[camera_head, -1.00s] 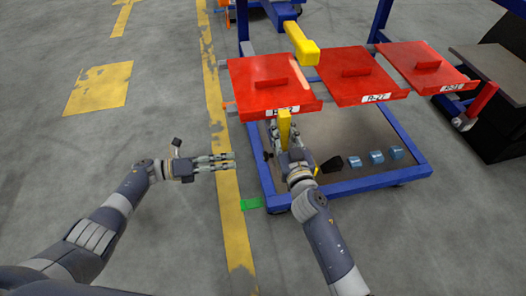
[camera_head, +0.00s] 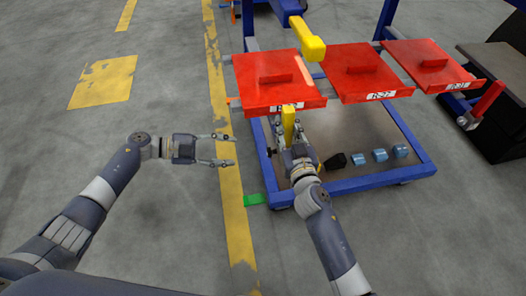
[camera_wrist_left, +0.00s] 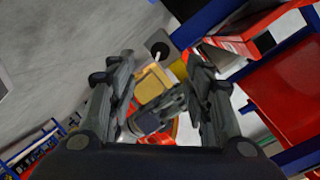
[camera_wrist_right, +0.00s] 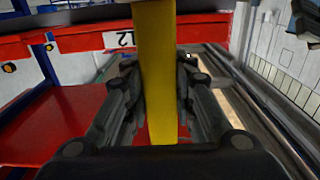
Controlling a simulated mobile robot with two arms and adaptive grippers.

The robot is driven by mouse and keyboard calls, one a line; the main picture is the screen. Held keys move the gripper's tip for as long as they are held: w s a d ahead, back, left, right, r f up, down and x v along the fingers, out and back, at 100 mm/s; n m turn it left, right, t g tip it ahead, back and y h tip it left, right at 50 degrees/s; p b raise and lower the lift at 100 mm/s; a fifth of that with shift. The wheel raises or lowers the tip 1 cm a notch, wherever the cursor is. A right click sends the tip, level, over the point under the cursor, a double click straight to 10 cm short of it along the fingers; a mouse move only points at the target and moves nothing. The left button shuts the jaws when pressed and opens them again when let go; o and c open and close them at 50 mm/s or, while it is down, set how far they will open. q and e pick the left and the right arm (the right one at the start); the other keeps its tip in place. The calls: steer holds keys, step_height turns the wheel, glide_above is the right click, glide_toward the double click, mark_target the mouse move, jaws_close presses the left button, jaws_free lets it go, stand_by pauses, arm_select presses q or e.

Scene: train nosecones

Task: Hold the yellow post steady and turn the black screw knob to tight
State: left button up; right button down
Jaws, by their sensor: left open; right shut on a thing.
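The yellow post (camera_head: 289,122) stands upright below the front edge of the leftmost red panel. My right gripper (camera_head: 289,128) is shut on it; in the right wrist view the post (camera_wrist_right: 156,75) runs between the fingers. The black screw knob (camera_wrist_left: 160,47) shows in the left wrist view as a dark round head on a pale stem, beyond the open fingers. In the head view it is small and hard to make out, left of the post. My left gripper (camera_head: 231,150) is open and empty, left of the cart, pointing right toward the post and apart from it.
Red panels (camera_head: 365,75) sit in a row on the blue-framed cart (camera_head: 375,182). A yellow arm (camera_head: 306,40) reaches over the leftmost one. A black part (camera_head: 335,161) and blue pieces (camera_head: 380,155) lie on the cart's lower shelf. Open floor surrounds my left arm.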

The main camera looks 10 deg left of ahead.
arm_select(q)
steer(key=n, duration=0.4)
steer(key=n+y, duration=0.1)
steer(key=n, duration=0.4)
glide_toward(272, 152)
steer(key=f+x, duration=0.1)
steer(key=x, duration=0.6)
steer(key=shift+w+f, duration=0.2)
steer(key=shift+w, duration=0.2)
steer(key=c, duration=1)
